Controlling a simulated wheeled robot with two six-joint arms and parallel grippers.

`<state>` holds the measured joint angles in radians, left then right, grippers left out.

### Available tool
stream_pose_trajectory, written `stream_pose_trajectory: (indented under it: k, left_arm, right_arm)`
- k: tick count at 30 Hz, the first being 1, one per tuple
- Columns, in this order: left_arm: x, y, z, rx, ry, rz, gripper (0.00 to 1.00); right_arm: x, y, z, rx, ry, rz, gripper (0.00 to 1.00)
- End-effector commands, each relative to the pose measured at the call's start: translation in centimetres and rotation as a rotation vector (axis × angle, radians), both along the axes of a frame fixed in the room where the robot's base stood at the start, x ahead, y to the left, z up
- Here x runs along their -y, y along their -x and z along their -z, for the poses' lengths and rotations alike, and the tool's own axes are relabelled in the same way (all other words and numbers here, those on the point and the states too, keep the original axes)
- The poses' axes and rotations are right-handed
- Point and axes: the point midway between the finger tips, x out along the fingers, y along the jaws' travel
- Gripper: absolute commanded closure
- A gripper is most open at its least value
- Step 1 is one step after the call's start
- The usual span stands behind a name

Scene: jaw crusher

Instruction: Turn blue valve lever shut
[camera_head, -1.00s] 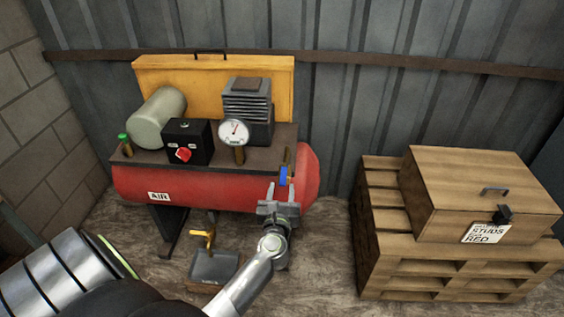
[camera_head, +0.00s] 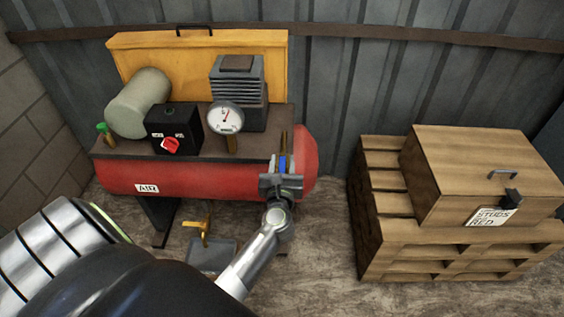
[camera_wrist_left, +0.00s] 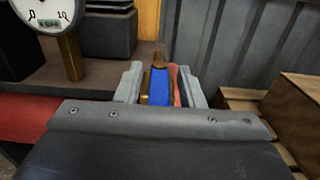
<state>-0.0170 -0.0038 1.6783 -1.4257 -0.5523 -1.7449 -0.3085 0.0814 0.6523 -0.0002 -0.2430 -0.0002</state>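The blue valve lever (camera_head: 282,163) is at the right end of the red air tank (camera_head: 210,180), beside a brass fitting. My left gripper (camera_head: 282,166) reaches it from the front, with one finger on each side of the lever. In the left wrist view the blue lever (camera_wrist_left: 159,88) stands between the fingertips (camera_wrist_left: 158,83). A red strip shows between the lever and the right finger, so the fingers look open around it. The lower part of the lever is hidden behind the gripper body. My right gripper is not in view.
A pressure gauge (camera_head: 226,118) and a black switch box (camera_head: 173,131) with a red knob stand on the compressor. A yellow-handled valve (camera_head: 203,230) is below the tank. A wooden crate (camera_head: 480,175) on a pallet (camera_head: 385,230) stands at the right, with free floor between.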

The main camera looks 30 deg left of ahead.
Motion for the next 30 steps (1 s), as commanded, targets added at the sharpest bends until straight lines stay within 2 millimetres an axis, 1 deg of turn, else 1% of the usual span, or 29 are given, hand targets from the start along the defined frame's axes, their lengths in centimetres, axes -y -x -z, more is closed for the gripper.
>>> stream_pose_trajectory:
  k: [1,6,8,20,26,30]
  left_arm:
    - [0.0,0.0,0.0,0.0,0.0,0.0,0.72]
    - [0.0,0.0,0.0,0.0,0.0,0.0,0.94]
    - [0.0,0.0,0.0,0.0,0.0,0.0,1.0]
    - [-0.2,0.0,-0.1,-0.001,-0.003,0.019,1.0]
    - [-0.5,0.2,-0.3,-0.001,-0.007,0.101,1.0]
    - [-0.9,0.3,-0.2,-0.002,-0.008,0.202,1.0]
  right_arm:
    - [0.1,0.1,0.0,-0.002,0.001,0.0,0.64]
    - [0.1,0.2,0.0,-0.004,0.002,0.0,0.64]
    - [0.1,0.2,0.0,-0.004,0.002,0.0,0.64]
    - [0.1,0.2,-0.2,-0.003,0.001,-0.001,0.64]
    - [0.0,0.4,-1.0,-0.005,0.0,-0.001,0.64]
    - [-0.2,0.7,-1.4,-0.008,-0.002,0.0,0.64]
